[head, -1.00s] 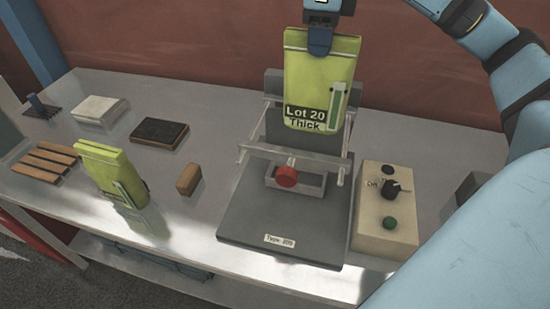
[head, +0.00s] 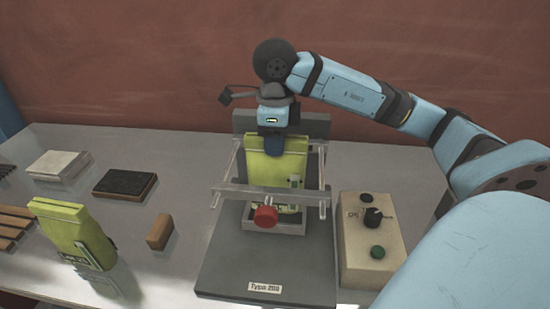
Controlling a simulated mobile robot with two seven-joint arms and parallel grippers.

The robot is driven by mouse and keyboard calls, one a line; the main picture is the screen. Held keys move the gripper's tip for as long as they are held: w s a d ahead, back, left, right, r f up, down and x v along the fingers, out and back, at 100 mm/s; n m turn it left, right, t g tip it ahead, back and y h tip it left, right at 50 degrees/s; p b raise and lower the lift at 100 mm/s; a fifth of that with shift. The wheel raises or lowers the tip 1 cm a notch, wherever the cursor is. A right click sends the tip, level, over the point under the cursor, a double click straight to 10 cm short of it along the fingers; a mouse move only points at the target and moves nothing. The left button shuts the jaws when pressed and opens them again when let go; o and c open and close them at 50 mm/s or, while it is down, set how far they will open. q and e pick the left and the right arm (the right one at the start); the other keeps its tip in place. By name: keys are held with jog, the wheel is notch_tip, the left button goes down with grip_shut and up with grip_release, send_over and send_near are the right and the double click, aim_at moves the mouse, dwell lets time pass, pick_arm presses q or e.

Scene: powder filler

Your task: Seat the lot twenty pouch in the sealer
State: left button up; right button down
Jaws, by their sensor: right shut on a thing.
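The yellow-green lot 20 pouch (head: 277,163) is upright inside the sealer (head: 268,262), behind its clear crossbar and red knob (head: 265,217). Its lower end is at the small light tray (head: 283,227) of the sealer. The crossbar partly hides the pouch and its label. My right gripper (head: 274,148) is shut on the pouch's top edge from above. Whether the pouch's bottom rests in the tray is hard to tell. My left gripper is not in view.
A second yellow-green pouch (head: 68,230) stands at the left. A wooden block (head: 159,232), a dark pad (head: 125,184), a white block (head: 60,165) and a slatted wooden rack (head: 12,225) are on the table. A beige control box (head: 372,250) stands right of the sealer.

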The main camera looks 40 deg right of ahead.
aim_at(275, 164)
jog(key=shift+f, duration=2.95)
jog(key=c, duration=0.8)
grip_release()
jog(key=shift+c, duration=0.2)
notch_tip(275, 164, up, 12)
jog(key=shift+r+p, duration=0.15)
jog(key=shift+p, duration=0.15)
